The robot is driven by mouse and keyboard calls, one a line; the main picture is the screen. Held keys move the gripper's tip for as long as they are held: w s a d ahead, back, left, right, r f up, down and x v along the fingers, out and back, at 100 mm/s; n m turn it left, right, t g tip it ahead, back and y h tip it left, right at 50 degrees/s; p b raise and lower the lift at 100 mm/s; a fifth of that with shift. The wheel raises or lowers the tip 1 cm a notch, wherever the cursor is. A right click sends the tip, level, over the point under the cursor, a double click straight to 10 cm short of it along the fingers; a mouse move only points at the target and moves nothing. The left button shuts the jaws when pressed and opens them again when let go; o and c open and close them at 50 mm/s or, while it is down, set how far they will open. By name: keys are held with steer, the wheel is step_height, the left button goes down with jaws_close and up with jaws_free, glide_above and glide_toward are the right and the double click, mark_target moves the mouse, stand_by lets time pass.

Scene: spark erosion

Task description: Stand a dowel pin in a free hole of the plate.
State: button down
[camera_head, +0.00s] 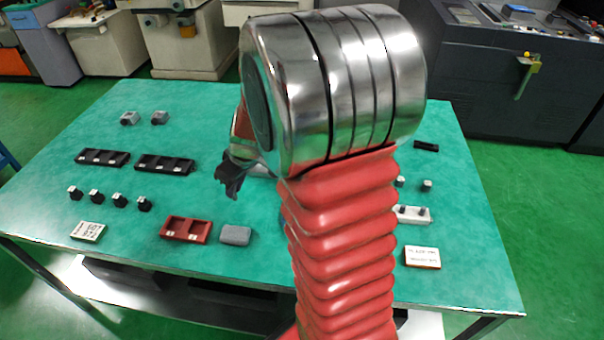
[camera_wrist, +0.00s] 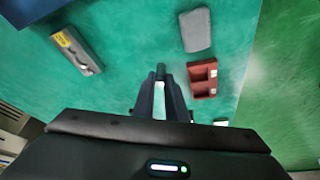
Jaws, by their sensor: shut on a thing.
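My gripper (camera_wrist: 160,82) is shut on a small dark pin (camera_wrist: 160,70), whose end shows between the fingertips in the wrist view. In the head view my gripper (camera_head: 230,175) hangs over the middle of the green table, partly hidden by my arm; the pin cannot be made out there. A grey block with a yellow label (camera_wrist: 62,39) lies apart from the gripper at upper left in the wrist view. It may be the plate; its holes are too small to tell. A white block (camera_head: 412,214) with dark pegs stands right of my arm.
A red two-pocket tray (camera_head: 186,229) and a grey block (camera_head: 235,235) lie near the front edge. Black racks (camera_head: 103,157), several small dark pieces (camera_head: 96,197) and a label plate (camera_head: 88,231) stand left. Another label plate (camera_head: 422,257) lies right. The back middle looks clear.

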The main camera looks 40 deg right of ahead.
steer(key=s+d+r+n+y, duration=0.1)
steer(key=s+d+r+n, duration=0.1)
steer(key=s+d, duration=0.4)
steer(key=s+d+r+n, duration=0.1)
steer(key=s+d+n, duration=0.2)
steer(key=s+d, duration=0.2)
steer(key=d, duration=0.3)
steer(key=shift+s+r+g+y, duration=0.3)
steer(key=shift+s+r+y, duration=0.1)
steer(key=shift+f, duration=0.2)
steer(key=shift+f, duration=3.05)
steer(key=shift+f, duration=0.1)
steer(key=c, duration=2.2)
jaws_free()
steer(key=o, duration=0.5)
